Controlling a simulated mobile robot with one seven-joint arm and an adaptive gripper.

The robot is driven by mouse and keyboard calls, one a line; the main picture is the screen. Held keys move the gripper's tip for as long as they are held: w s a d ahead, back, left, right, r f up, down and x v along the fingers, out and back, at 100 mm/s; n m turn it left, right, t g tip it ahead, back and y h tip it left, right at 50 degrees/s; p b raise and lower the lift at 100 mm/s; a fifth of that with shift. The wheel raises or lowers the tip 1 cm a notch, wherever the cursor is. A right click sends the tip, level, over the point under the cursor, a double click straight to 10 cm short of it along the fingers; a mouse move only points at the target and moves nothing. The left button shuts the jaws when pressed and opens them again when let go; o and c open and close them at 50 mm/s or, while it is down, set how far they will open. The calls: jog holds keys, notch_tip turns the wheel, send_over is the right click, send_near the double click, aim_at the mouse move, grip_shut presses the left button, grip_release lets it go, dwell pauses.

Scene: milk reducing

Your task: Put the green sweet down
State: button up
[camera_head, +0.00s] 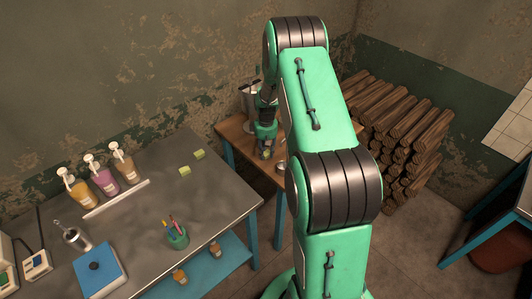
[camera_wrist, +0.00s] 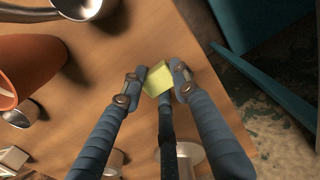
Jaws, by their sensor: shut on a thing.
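The green sweet (camera_wrist: 157,80) is a small yellow-green block between the fingertips of my gripper (camera_wrist: 160,74) in the wrist view. My gripper is shut on it, over the wooden table (camera_wrist: 95,95). In the head view my gripper (camera_head: 266,153) is small and far off, over the wooden table (camera_head: 236,134) by the wall. I cannot tell whether the sweet touches the tabletop.
On the wooden table are an orange-red vessel (camera_wrist: 28,68), a metal pan (camera_wrist: 35,14) and small metal cups. The table edge lies close right of my gripper. Two similar green blocks (camera_head: 184,170) (camera_head: 199,154) lie on the metal table (camera_head: 215,190), beside bottles and a pen cup.

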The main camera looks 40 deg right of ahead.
aim_at(266, 153)
jog(key=shift+f, duration=0.15)
jog(key=o, duration=1)
jog(key=shift+r, duration=0.2)
notch_tip(266, 153, up, 12)
jog(key=shift+p, duration=1)
